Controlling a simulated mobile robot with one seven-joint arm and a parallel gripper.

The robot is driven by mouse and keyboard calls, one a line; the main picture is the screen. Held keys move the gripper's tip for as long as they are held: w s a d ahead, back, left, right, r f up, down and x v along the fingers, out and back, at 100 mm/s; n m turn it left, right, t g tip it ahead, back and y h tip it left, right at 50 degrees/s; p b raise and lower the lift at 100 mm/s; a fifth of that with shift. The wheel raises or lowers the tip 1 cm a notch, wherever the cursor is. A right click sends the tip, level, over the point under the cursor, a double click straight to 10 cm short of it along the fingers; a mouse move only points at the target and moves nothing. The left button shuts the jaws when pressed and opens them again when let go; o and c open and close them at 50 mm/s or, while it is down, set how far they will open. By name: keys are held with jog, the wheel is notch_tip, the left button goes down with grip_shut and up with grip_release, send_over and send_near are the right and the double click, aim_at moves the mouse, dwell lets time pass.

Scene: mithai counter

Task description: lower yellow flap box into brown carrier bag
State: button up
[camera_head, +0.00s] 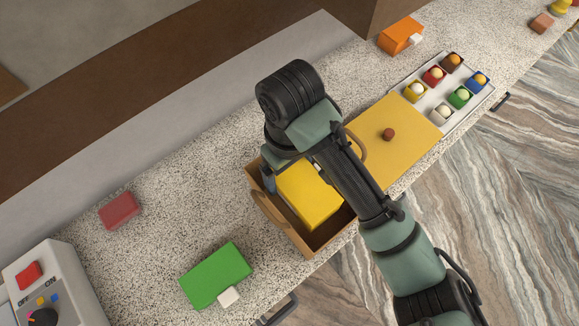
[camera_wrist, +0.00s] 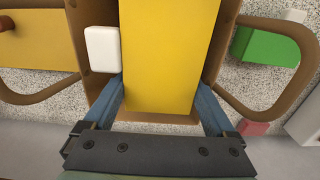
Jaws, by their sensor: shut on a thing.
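The yellow flap box (camera_head: 309,196) is inside the mouth of the brown carrier bag (camera_head: 294,240), with bag walls around it. In the wrist view the yellow box (camera_wrist: 170,55) lies between the blue fingers of my gripper (camera_wrist: 166,100), which is shut on it. A white tab (camera_wrist: 102,48) shows beside the box in the wrist view. The bag's rim (camera_wrist: 222,45) and its looped handles (camera_wrist: 268,108) stand to both sides. My arm covers part of the box and bag in the head view. I cannot tell whether the box touches the bag's floor.
A green box (camera_head: 215,274) and a red block (camera_head: 119,210) lie left of the bag. A yellow board (camera_head: 408,150) with a brown knob adjoins the bag on the right, before a tray of sweets (camera_head: 467,113). An orange box (camera_head: 400,35) is at the back.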

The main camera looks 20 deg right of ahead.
jog(key=shift+f, duration=0.35)
jog(key=shift+f+b, duration=1.1)
jog(key=shift+f, duration=0.1)
jog(key=shift+f, duration=0.1)
jog(key=shift+f+b, duration=1)
jog(key=shift+f, duration=0.15)
jog(key=shift+f, duration=0.1)
jog(key=shift+f+b, duration=0.95)
jog(key=shift+f, duration=0.1)
